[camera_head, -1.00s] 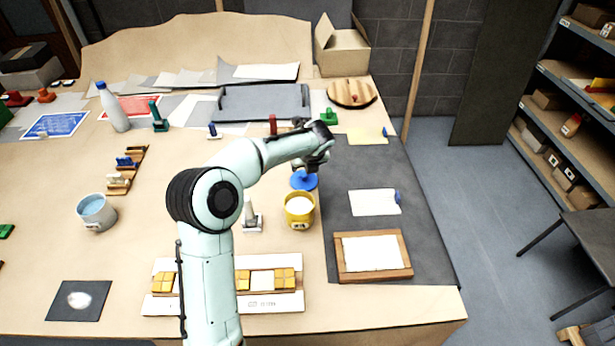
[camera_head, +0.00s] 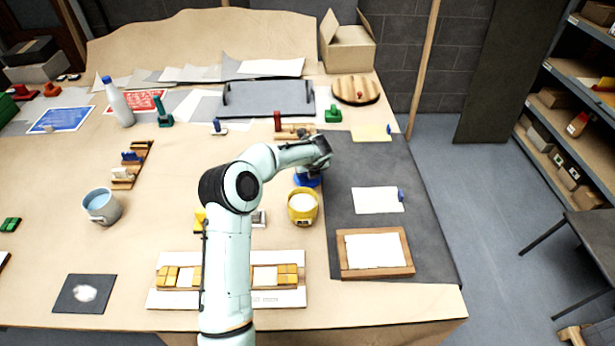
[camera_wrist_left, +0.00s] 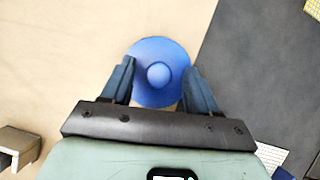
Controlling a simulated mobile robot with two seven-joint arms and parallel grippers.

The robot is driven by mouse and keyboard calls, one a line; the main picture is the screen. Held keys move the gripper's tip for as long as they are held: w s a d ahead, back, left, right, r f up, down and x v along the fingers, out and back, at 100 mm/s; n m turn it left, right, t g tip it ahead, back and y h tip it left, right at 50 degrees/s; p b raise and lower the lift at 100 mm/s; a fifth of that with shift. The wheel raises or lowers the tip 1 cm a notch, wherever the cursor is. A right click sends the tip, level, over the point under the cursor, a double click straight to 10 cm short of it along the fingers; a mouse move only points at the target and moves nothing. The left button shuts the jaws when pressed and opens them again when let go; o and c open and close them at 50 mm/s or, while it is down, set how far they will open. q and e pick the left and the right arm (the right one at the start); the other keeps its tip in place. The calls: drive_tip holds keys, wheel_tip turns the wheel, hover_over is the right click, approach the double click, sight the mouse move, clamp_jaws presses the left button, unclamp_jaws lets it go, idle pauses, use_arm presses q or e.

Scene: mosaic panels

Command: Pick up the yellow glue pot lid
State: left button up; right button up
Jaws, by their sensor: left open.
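The yellow glue pot (camera_head: 302,218) stands on the table with its top uncovered and pale glue inside. A round blue lid (camera_head: 307,182) with a central knob lies just behind the pot, partly hidden by my left gripper (camera_head: 314,168). No yellow lid shows. In the left wrist view, the blue lid (camera_wrist_left: 157,96) lies flat, with its knob between the open fingers of my left gripper (camera_wrist_left: 158,70). The fingers overlap the lid's left and right edges; I cannot tell how high they are above it. My right gripper is not in view.
A dark mat (camera_head: 375,225) with a wood-framed panel (camera_head: 408,255) lies to the right. A white strip with yellow tiles (camera_head: 285,298) lies in front. Stamps and a wooden rack (camera_head: 122,184) stand farther back.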

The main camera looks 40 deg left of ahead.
use_arm(q)
drive_tip(key=shift+s, duration=0.1)
drive_tip(key=shift+c, duration=0.3)
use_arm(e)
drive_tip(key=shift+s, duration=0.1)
use_arm(q)
drive_tip(key=c, duration=1)
drive_tip(key=shift+c, duration=0.2)
drive_tip(key=shift+r, duration=0.1)
